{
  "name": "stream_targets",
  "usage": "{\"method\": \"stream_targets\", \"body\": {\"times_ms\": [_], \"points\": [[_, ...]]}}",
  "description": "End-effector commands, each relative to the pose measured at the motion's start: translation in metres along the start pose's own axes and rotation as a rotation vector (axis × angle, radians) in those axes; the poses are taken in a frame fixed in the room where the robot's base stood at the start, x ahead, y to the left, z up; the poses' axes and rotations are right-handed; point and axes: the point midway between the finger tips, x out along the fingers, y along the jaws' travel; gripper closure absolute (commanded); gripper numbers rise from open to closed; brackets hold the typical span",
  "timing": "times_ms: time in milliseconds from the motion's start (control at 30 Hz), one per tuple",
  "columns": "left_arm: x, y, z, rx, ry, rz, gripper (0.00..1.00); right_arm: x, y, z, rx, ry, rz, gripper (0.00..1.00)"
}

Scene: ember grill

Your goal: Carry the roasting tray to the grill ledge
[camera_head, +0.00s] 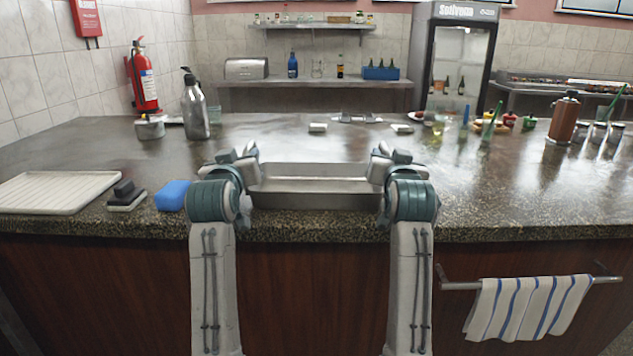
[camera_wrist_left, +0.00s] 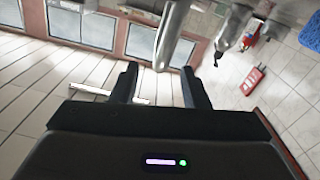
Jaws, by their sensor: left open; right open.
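The roasting tray (camera_head: 315,201) is a grey metal rectangular pan standing level on the counter near its front edge, between my two arms in the head view. My left gripper (camera_head: 240,153) is at the tray's left end and my right gripper (camera_head: 388,153) at its right end. Both are open; the wrists hide the tray's ends, and I cannot tell whether fingers touch it. In the left wrist view the left gripper (camera_wrist_left: 160,90) has its dark fingers apart, with a grey metal piece beyond them that I cannot identify for sure. I cannot make out the grill ledge for certain.
A white drainer tray (camera_head: 58,190), dark scrubber (camera_head: 126,194) and blue sponge (camera_head: 172,195) lie on the left. A steel bottle (camera_head: 195,108) stands behind them. Bottles and small items crowd the right rear. A towel (camera_head: 528,306) hangs in front. The counter (camera_head: 300,140) behind the roasting tray is mostly clear.

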Motion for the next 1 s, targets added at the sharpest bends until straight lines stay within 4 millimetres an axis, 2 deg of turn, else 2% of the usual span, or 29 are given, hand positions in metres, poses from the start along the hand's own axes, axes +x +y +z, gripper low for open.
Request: {"method": "stream_targets", "body": {"times_ms": [100,300,500,733,767,933,1000], "points": [[0.022,0.000,-0.001,0.002,0.000,-0.001,0.59,0.022,0.000,-0.001,-0.002,0.000,0.000,0.59],[0.046,0.000,0.000,0.001,0.000,0.000,0.59,0.046,0.000,0.000,0.000,-0.001,0.000,0.59],[0.055,0.000,0.000,0.000,0.001,0.000,0.59,0.055,0.000,0.000,0.001,0.000,0.000,0.59],[0.055,0.000,0.000,0.000,0.001,0.000,0.59,0.055,0.000,0.000,0.001,0.000,0.000,0.59],[0.055,0.000,0.000,0.000,0.001,0.000,0.63,0.055,0.000,0.000,0.001,0.000,0.000,0.63],[0.055,0.000,0.000,0.000,0.000,0.000,0.96,0.055,0.000,0.000,0.001,0.000,0.000,0.96],[0.055,0.000,0.000,0.000,0.000,0.000,1.00,0.054,0.000,0.000,0.001,0.000,0.000,1.00]]}}
